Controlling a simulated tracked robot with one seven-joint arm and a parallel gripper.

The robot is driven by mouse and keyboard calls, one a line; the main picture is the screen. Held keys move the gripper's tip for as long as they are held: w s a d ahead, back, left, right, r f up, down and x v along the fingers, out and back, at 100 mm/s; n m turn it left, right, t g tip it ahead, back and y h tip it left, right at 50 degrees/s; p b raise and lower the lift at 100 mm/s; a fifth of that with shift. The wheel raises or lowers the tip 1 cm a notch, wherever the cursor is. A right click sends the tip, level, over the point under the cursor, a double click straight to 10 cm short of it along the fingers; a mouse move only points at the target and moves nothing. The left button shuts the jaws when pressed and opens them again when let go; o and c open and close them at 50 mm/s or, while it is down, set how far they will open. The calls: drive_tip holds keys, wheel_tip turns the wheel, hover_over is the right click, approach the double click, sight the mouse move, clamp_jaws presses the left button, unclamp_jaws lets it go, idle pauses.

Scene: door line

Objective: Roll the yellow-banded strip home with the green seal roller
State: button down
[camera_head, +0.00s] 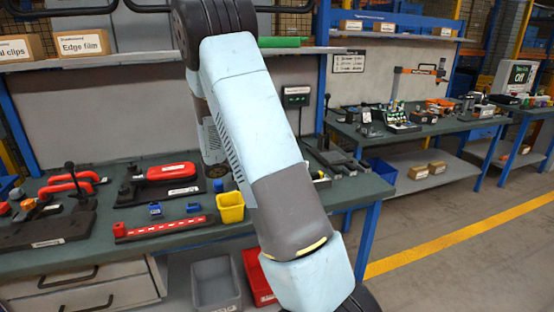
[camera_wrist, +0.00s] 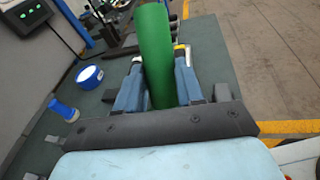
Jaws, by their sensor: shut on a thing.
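The green seal roller (camera_wrist: 155,40) is a plain green cylinder in the wrist view. My gripper (camera_wrist: 159,62) is shut on it, with one blue-grey finger on each side. I cannot make out the strip for sure in either view.
In the wrist view a white and blue tub (camera_wrist: 90,76) and a blue cylinder (camera_wrist: 63,110) stand left of my gripper. A shelf runs above the bench.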

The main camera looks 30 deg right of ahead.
drive_tip(key=shift+w+a, duration=0.2)
drive_tip(key=shift+a, duration=0.5)
drive_tip(key=shift+w+a, duration=0.2)
drive_tip(key=shift+a, duration=0.6)
drive_tip(key=shift+w+a, duration=0.15)
drive_tip(key=shift+a, duration=0.65)
drive_tip(key=shift+w+a, duration=0.2)
drive_tip(key=shift+a, duration=0.6)
wheel_tip(320, 180, up, 15)
idle(0.6)
idle(0.7)
